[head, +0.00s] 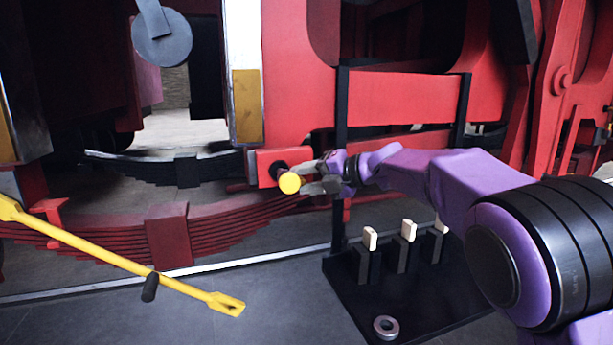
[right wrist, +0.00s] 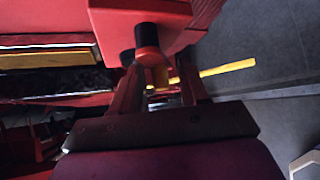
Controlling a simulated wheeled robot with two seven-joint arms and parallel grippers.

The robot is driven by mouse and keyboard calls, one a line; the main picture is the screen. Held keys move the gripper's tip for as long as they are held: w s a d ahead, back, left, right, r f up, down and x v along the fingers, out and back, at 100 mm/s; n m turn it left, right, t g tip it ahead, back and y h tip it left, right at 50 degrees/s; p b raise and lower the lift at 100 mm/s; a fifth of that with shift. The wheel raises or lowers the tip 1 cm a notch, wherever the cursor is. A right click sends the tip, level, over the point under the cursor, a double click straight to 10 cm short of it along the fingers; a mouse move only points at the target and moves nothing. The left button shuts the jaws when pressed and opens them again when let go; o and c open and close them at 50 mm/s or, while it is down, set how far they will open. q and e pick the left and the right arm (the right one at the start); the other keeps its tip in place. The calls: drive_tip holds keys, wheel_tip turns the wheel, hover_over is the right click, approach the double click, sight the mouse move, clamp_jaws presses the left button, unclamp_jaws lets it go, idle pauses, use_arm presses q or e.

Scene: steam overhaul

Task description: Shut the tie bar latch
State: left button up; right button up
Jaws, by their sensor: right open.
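My left gripper is out of view.
A yellow bar (head: 110,261) with a black grip (head: 150,287) crosses the lower left. A red leaf spring (head: 167,240) sits below the block. A black stand (head: 400,310) with several pale-topped posts and a metal ring (head: 386,328) stands below my right arm.

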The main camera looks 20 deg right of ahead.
drive_tip(key=shift+a, duration=0.1)
clamp_jaws()
drive_tip(key=shift+f, duration=0.15)
drive_tip(key=m+t+y+b, duration=0.1)
drive_tip(key=m+y+b, duration=0.1)
drive_tip(key=b, duration=0.1)
drive_tip(key=shift+a+f, duration=0.1)
drive_tip(key=shift+r+m+t+y+b, duration=0.2)
drive_tip(key=shift+m+t+y+b, duration=0.45)
drive_tip(key=shift+m+b, duration=0.4)
drive_tip(key=shift+a+r+m+t+b, duration=0.1)
drive_tip(key=shift+r+m+t+b, duration=0.05)
drive_tip(key=shift+m+t+b, duration=0.15)
drive_tip(key=shift+r, duration=0.1)
